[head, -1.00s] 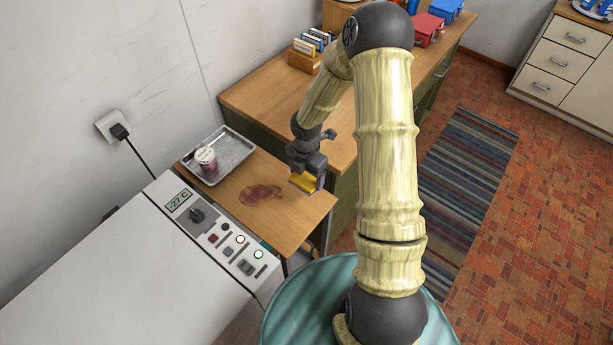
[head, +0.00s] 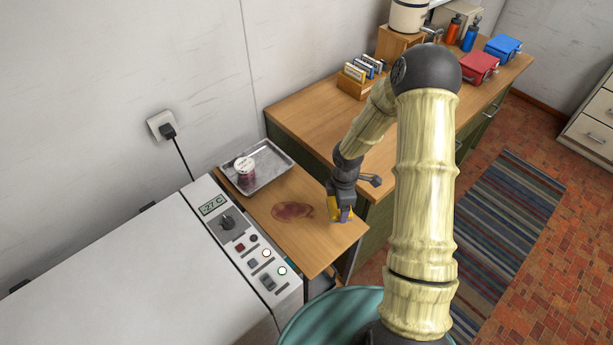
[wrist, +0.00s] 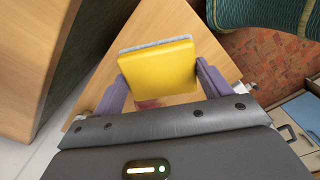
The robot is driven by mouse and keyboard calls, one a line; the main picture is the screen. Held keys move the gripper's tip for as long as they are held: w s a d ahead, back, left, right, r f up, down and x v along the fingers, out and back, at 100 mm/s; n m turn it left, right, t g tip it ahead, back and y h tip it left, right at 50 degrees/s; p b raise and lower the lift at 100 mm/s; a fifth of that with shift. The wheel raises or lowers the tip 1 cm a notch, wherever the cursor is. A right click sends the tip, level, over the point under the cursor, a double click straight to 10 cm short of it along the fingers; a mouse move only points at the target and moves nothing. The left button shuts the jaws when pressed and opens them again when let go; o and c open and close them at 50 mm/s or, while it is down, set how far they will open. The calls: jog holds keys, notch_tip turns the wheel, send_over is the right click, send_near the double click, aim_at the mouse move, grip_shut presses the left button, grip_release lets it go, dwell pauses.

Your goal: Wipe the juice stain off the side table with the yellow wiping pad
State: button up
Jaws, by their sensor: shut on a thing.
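The side table (head: 318,253) is a low wooden top between the white appliance and the longer counter. The dark red juice stain (head: 291,211) lies on its middle; part of it shows in the wrist view (wrist: 148,104) behind the pad. My gripper (head: 341,211) is over the right part of the table, to the right of the stain. It is shut on the yellow wiping pad (wrist: 158,68), which has a grey layer along one edge and sits between the two purple fingers. I cannot tell whether the pad touches the table.
A metal tray (head: 268,176) with a jar (head: 245,169) stands at the table's back left. A white appliance (head: 130,275) with knobs borders the left side. A wooden counter (head: 310,115) rises behind. A teal rounded tub (head: 335,310) is in front.

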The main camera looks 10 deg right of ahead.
aim_at(339, 211)
jog(key=m, duration=0.1)
jog(key=f+m, duration=0.1)
jog(key=m, duration=0.3)
jog(key=shift+f, duration=0.35)
jog(key=m, duration=0.1)
jog(key=f+m, duration=0.1)
jog(key=m, duration=0.1)
jog(key=shift+m, duration=0.3)
jog(key=m, duration=0.1)
jog(key=f+m, duration=0.1)
jog(key=m, duration=0.1)
jog(key=m+b, duration=0.1)
jog(key=m, duration=0.1)
jog(key=shift+f, duration=0.3)
jog(key=m, duration=0.2)
jog(key=f+m, duration=0.1)
jog(key=m, duration=0.1)
jog(key=shift+f+m, duration=0.1)
jog(key=shift+m, duration=0.2)
jog(key=shift+w+a, duration=0.1)
